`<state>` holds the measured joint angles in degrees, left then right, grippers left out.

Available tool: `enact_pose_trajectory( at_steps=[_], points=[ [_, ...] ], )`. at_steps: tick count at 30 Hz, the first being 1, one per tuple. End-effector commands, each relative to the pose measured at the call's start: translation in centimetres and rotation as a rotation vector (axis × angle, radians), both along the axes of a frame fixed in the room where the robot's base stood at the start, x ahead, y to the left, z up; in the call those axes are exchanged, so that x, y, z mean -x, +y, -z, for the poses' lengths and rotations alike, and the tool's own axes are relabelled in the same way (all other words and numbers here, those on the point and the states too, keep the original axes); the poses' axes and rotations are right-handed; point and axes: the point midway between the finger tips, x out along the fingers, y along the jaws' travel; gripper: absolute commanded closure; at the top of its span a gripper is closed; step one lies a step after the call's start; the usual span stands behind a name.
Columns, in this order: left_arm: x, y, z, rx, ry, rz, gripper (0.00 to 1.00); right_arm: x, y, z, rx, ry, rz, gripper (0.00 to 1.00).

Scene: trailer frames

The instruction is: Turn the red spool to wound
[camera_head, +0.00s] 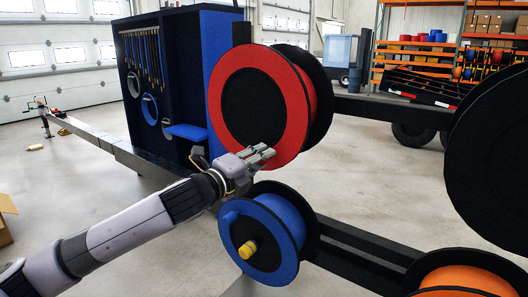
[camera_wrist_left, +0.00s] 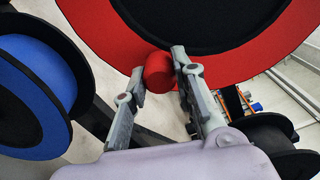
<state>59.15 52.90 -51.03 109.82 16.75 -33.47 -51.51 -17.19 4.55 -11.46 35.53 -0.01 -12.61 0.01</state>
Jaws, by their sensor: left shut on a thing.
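The red spool (camera_head: 303,104) stands upright on the frame in the head view, with a red rim around a black centre. In the left wrist view the red spool (camera_wrist_left: 95,45) fills the top, and a short red knob (camera_wrist_left: 158,72) sticks out from its rim. My left gripper (camera_head: 265,153) is at the lower edge of the red spool. Its two fingers lie on either side of the red knob and are shut on it. The knob is hidden by the gripper in the head view. My right gripper is in neither view.
A blue spool (camera_head: 290,215) with a yellow knob sits just below my left gripper. An orange spool (camera_head: 465,278) and a large black disc (camera_head: 495,160) are at the right. A dark blue tool cabinet (camera_head: 205,60) stands behind to the left.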

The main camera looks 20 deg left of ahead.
Motion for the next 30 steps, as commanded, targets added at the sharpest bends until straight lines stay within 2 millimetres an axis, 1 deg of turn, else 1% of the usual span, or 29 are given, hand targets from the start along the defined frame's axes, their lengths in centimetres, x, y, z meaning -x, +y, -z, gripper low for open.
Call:
enact_pose_trajectory(
  at_steps=[4,18,19,27,28,30],
  points=[
    [-0.10,0.23,0.49,-0.030,-0.005,0.000,1.00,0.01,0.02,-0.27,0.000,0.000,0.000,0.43],
    [-0.15,0.35,0.65,-0.042,-0.008,0.000,1.00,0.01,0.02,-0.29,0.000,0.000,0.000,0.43],
    [-0.15,0.35,0.65,-0.041,-0.008,0.000,0.74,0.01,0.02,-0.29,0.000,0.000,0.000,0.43],
    [-0.15,0.36,0.50,-0.041,-0.011,0.000,0.56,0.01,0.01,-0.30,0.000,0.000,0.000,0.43],
    [-0.15,0.36,0.48,-0.041,-0.011,0.000,0.55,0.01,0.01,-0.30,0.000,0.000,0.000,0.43],
    [-0.15,0.37,0.44,-0.040,-0.012,0.000,0.55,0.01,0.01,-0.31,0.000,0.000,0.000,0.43]
  ],
)
